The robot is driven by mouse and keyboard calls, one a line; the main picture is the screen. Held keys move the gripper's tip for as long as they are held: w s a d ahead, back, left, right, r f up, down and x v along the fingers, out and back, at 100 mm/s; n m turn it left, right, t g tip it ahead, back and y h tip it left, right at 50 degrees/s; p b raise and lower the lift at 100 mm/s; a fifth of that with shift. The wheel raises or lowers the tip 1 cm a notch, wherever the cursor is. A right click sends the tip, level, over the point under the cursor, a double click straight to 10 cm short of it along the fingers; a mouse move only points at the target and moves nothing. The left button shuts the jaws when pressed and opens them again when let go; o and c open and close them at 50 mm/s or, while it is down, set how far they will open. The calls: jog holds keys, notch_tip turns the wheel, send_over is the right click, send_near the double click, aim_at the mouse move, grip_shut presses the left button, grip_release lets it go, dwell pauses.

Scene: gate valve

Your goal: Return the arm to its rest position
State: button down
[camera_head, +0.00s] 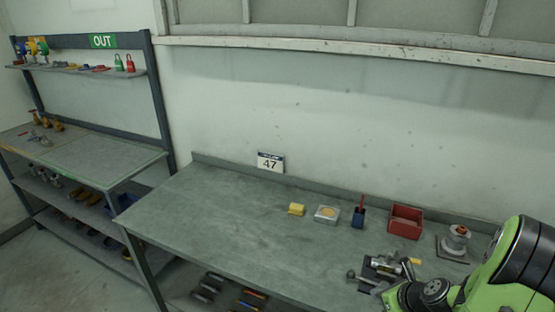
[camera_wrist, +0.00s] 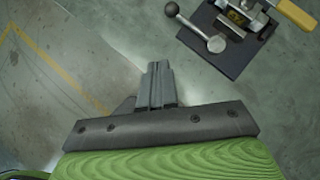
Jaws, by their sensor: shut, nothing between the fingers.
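My arm (camera_head: 510,270), green with black joints, reaches in at the lower right of the head view, over the right part of the grey workbench (camera_head: 210,215). My gripper (camera_wrist: 157,85) shows in the wrist view with its grey fingers closed together and nothing between them. A metal vise-like fixture (camera_head: 380,272) with a yellow handle stands on the bench beside my arm. It also shows in the wrist view (camera_wrist: 225,45), at the upper right, apart from the fingers. The fingertips are not clearly seen in the head view.
Along the bench back are a yellow block (camera_head: 296,209), a small tin (camera_head: 326,214), a blue holder (camera_head: 358,217), a red bin (camera_head: 405,222) and a metal part (camera_head: 456,240). The bench's left half is clear. A shelf rack (camera_head: 105,155) stands left.

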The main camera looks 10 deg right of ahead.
jog(key=s+a+r+n+g, duration=0.2)
jog(key=a+r+n, duration=1.05)
jog(key=n, duration=0.45)
jog(key=s+a+r+n, duration=0.3)
jog(key=s+a+n, duration=0.1)
jog(key=s+n, duration=0.3)
jog(key=s+a+r+n+h, duration=0.1)
jog(key=s+a+r+n, duration=0.3)
jog(key=n, duration=0.5)
jog(key=s, duration=0.2)
jog(key=shift+s+r+n, duration=0.3)
jog(key=shift+s+n, duration=0.1)
